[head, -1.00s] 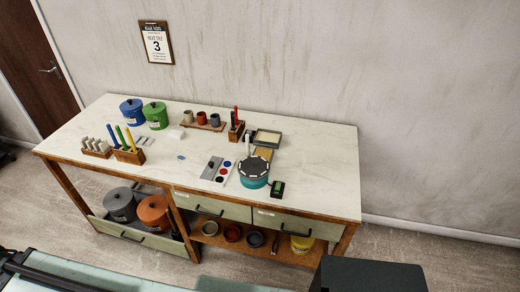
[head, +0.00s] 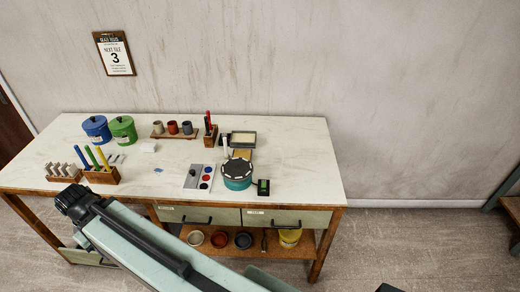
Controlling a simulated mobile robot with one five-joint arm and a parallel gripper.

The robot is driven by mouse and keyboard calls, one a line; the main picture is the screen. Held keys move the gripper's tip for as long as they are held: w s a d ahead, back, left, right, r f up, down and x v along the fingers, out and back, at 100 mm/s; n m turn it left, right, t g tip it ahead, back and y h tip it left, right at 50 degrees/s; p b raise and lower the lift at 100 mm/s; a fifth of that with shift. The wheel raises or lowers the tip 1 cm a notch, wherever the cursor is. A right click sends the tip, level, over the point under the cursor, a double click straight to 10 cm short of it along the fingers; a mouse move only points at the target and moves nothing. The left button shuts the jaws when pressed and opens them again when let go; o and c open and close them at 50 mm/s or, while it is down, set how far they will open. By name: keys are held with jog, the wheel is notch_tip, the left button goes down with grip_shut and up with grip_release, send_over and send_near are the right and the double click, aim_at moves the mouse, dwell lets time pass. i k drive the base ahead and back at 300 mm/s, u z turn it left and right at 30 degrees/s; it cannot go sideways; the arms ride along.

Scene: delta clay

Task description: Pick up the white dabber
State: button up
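A small white upright stick (head: 225,146), likely the white dabber, stands on the worktable (head: 292,150) behind the teal round pot with a dark scalloped top (head: 237,172). Its lower part is hidden by the pot. My pale green arm crosses the lower left of the view, in front of the table. Its dark end overlaps the table's front left edge. I cannot make out gripper fingers.
Around the stick are a paint palette (head: 207,178), a framed pad (head: 243,138), a wooden holder with red tools (head: 210,136) and a small black-green device (head: 263,187). Blue (head: 96,128) and green (head: 123,130) canisters stand at back left. The table's right end is clear.

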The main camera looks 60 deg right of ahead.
aim_at(226, 155)
jog(key=z, duration=0.45)
jog(key=i, duration=1)
jog(key=u, duration=0.1)
